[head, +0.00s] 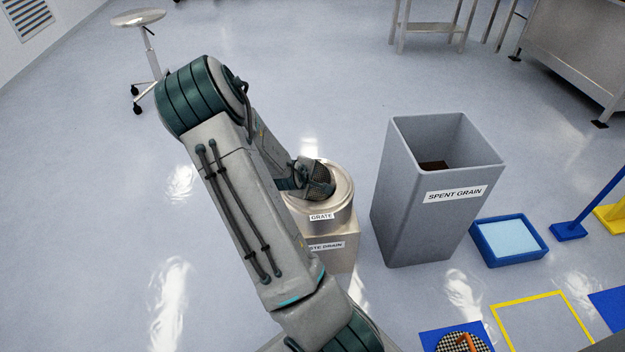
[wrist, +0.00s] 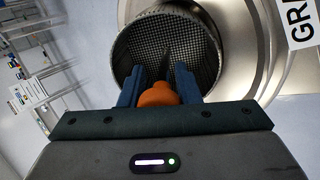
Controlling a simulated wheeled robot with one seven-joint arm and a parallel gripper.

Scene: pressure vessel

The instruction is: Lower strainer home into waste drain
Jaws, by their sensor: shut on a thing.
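The strainer is a round dark mesh basket with an orange grip; it fills the upper middle of the wrist view (wrist: 150,50). My gripper (wrist: 160,82) is shut on its orange grip (wrist: 158,95). In the head view the strainer (head: 322,178) shows at my gripper (head: 300,182), over the top of the waste drain, and looks tilted. The waste drain is a metal pedestal (head: 338,255) with a round metal top labelled GRATE (head: 335,213). Its round rim (wrist: 235,45) lies behind and right of the basket in the wrist view. My arm hides part of the drain; I cannot tell whether the basket touches it.
A tall grey SPENT GRAIN bin (head: 410,200) stands close right of the drain. Beyond it are a blue tray (head: 508,241) and a yellow floor outline (head: 540,325). Another checkered round item with orange (head: 462,342) lies on a blue mat.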

